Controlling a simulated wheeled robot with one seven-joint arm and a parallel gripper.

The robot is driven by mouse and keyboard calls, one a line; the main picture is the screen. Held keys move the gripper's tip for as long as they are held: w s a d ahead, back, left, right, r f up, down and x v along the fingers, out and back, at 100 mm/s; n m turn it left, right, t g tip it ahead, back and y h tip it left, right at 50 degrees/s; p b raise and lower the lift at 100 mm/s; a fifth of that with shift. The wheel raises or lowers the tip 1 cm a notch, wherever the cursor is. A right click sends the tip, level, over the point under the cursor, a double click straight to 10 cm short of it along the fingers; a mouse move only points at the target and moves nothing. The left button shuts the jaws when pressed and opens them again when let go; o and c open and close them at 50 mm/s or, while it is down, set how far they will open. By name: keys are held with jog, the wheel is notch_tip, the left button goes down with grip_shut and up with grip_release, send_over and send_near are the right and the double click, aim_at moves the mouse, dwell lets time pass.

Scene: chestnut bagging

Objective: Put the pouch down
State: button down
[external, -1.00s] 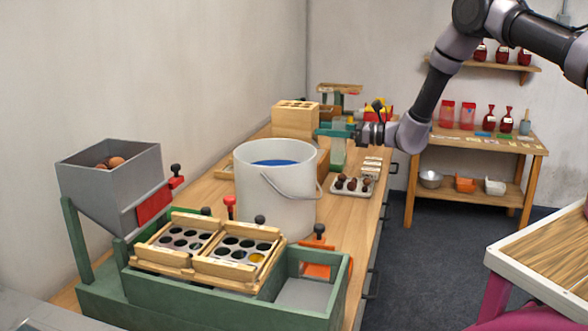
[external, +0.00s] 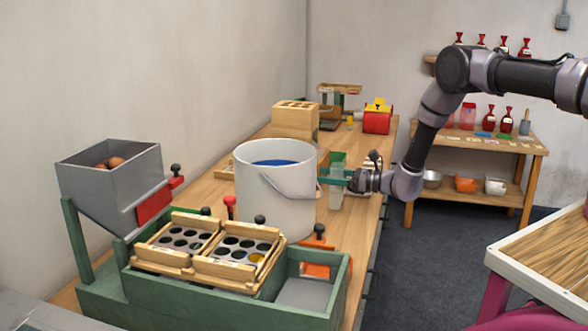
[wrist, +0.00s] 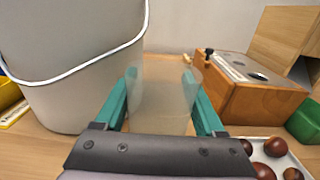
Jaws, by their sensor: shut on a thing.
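My gripper (external: 335,178) is over the bench just right of the white bucket (external: 277,200). Its teal fingers are shut on a clear, see-through pouch (external: 336,197), which hangs upright below them. In the wrist view the pouch (wrist: 165,95) stands between the two fingers, with its upper part open to view and its lower end hidden by the gripper body. I cannot tell whether its bottom touches the wooden bench (external: 222,191).
The bucket (wrist: 75,70) is close on the left in the wrist view. A tray of chestnuts (wrist: 270,150) lies at lower right, near a wooden box (wrist: 245,100). A green frame with hole plates (external: 215,250) and a grey hopper (external: 110,175) are nearer the external camera.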

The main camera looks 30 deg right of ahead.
jog(key=shift+f, duration=0.55)
jog(key=shift+f, duration=0.15)
